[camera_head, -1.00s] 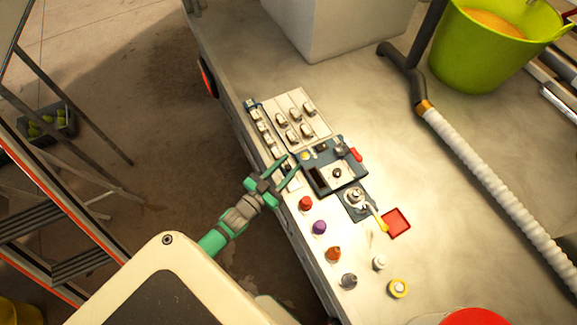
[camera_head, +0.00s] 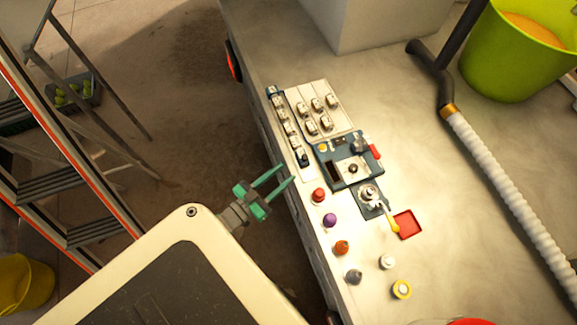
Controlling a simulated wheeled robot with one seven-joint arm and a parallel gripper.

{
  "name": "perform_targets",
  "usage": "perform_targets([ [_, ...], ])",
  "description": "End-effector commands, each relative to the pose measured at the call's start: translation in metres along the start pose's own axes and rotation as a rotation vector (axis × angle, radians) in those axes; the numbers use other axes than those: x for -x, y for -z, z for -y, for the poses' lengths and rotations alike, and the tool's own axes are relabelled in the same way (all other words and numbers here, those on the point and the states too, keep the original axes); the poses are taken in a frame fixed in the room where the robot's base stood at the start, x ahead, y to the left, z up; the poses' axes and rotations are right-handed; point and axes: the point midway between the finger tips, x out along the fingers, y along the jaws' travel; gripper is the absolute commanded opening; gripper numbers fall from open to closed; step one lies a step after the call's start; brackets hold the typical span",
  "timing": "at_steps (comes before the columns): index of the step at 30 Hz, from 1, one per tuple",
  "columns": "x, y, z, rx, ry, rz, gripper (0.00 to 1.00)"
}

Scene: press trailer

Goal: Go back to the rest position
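My gripper (camera_head: 281,181) is green with two thin fingers. The fingers stand apart with nothing between them. It hangs just left of the trailer's control edge, over the dark floor, apart from the controls. The control area on the grey trailer top (camera_head: 480,250) holds a switch panel (camera_head: 318,108), a dark blue box with a lever (camera_head: 345,163), and a joystick plate with a yellow handle (camera_head: 371,197). Along the edge stand a red button (camera_head: 318,195), a purple button (camera_head: 329,220), an orange button (camera_head: 341,247) and a grey button (camera_head: 353,276).
A ladder (camera_head: 85,200) stands at the left, with a crate of green fruit (camera_head: 74,92) behind it. A yellow bucket (camera_head: 25,283) is at lower left. A white box (camera_head: 385,25), a green bucket (camera_head: 510,60) and a ribbed hose (camera_head: 500,190) occupy the trailer top.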

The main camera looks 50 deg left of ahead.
Motion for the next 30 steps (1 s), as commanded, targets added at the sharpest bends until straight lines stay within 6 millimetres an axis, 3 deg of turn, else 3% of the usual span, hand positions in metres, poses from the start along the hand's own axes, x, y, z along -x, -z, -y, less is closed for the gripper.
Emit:
perform_targets([
  [22,0.008,-0.001,-0.006,-0.003,-0.002,0.009,0.35],
  [26,0.033,-0.004,-0.041,-0.019,-0.018,0.054,0.35],
  [30,0.076,0.0,-0.113,-0.034,-0.043,0.128,0.35],
])
